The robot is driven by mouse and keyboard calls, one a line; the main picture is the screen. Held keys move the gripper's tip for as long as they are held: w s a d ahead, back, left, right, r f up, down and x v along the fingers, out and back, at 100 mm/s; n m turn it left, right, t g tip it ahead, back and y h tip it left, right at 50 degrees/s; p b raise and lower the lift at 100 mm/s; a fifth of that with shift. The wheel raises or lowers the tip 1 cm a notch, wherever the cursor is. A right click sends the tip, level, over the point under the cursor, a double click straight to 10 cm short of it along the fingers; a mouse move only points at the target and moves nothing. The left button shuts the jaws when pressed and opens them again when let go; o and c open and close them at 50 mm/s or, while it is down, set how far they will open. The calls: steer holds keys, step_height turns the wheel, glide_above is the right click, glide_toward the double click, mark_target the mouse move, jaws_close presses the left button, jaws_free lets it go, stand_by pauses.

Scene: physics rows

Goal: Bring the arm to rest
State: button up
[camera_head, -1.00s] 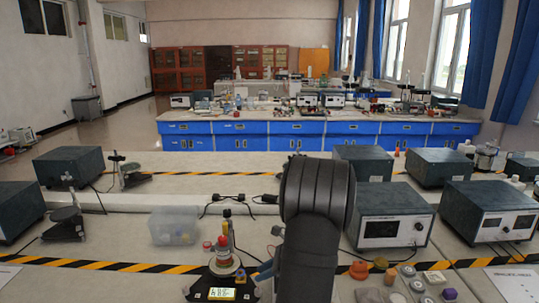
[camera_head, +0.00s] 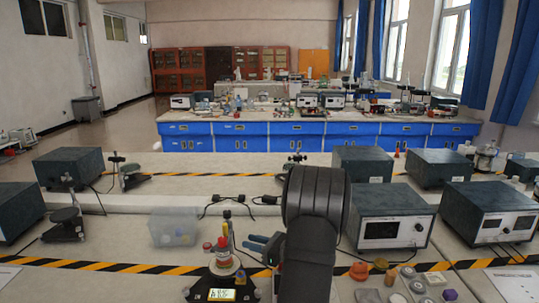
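My arm's dark link (camera_head: 315,225) rises from the bottom centre of the view and hides part of the bench behind it. I see nothing clearly held.
A clear plastic box (camera_head: 173,228) stands left of the scale. Grey instrument boxes stand right (camera_head: 390,218) and far right (camera_head: 489,212). Small pots and round pieces (camera_head: 391,279) lie at front right. Striped tape (camera_head: 120,266) crosses the bench. Open bench lies at front left.

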mark_target(227, 228)
steer(key=shift+m+t, duration=0.4)
steer(key=shift+t, duration=0.2)
steer(key=x, duration=0.7)
steer(key=r+x, duration=0.1)
steer(key=x, duration=0.3)
steer(key=shift+w+a, duration=0.1)
steer(key=shift+w, duration=0.45)
steer(key=shift+o, duration=0.2)
stand_by(0.8)
